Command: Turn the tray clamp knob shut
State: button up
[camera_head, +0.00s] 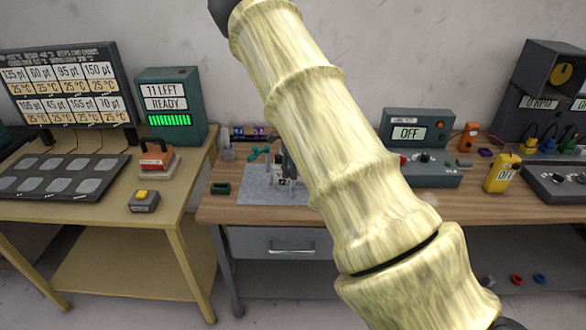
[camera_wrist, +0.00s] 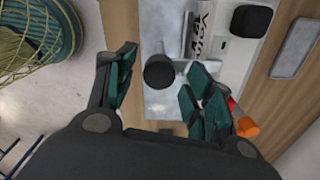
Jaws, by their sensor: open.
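In the wrist view, my gripper (camera_wrist: 160,85) is open, with one dark green-padded finger on the left and one on the right. A dark round knob (camera_wrist: 158,71) shows between the fingertips, apart from the left finger; I cannot tell whether it touches either pad. It appears to be the clamp knob, above a pale grey plate (camera_wrist: 165,105). In the head view, a grey plate (camera_head: 262,198) lies on the wooden bench, with small upright fittings (camera_head: 284,168) partly hidden behind my arm. I cannot make out the gripper clearly there.
In the wrist view, a white lettered part (camera_wrist: 218,40) and a dark block (camera_wrist: 252,20) stand close to the right finger, with an orange item (camera_wrist: 247,127) nearby.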

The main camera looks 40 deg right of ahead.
notch_tip(320, 180, up, 12)
jog(key=shift+f, duration=0.25)
jog(key=shift+d, duration=0.1)
dwell(0.5)
